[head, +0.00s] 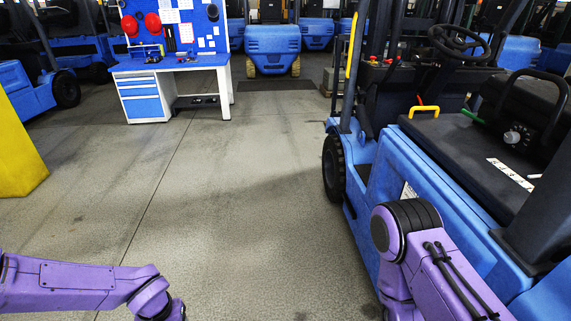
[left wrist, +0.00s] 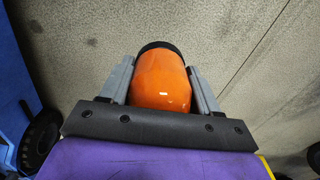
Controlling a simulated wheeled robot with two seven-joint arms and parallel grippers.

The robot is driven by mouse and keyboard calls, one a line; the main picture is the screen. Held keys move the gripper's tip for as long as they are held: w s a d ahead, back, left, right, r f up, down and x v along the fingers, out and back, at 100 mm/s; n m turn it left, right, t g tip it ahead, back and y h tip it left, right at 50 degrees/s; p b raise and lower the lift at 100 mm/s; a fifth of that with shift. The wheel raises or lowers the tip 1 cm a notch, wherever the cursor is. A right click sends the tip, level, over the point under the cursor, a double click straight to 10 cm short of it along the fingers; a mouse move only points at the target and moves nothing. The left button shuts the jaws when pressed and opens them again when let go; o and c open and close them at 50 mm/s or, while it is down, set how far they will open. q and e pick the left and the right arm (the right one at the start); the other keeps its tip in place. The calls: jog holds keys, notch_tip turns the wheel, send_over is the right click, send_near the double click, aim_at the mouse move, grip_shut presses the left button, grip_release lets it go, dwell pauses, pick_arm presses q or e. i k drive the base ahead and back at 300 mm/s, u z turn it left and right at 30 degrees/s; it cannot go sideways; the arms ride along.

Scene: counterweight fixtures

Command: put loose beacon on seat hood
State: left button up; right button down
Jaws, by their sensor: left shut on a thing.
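An orange beacon (left wrist: 160,88) with a black base shows in the left wrist view. My left gripper (left wrist: 160,72) is shut on it, with one grey finger on each side. The floor shows behind it. In the head view the left gripper and the beacon are out of frame; only my purple left arm shows at the lower left. The seat hood (head: 455,152) is the black flat top on the blue forklift at the right. My right arm passes in front of the forklift's side at the lower right; its gripper is out of frame.
On the hood are a yellow handle (head: 424,110), a green-handled item (head: 473,117), a dark knobbed part (head: 513,137) and a white label strip (head: 510,173). A blue workbench (head: 170,66) stands at the back left, a yellow post (head: 18,150) at the left. The middle floor is clear.

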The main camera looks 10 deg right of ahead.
aim_at(445, 134)
jog(key=i, duration=2.55)
jog(key=z, duration=3)
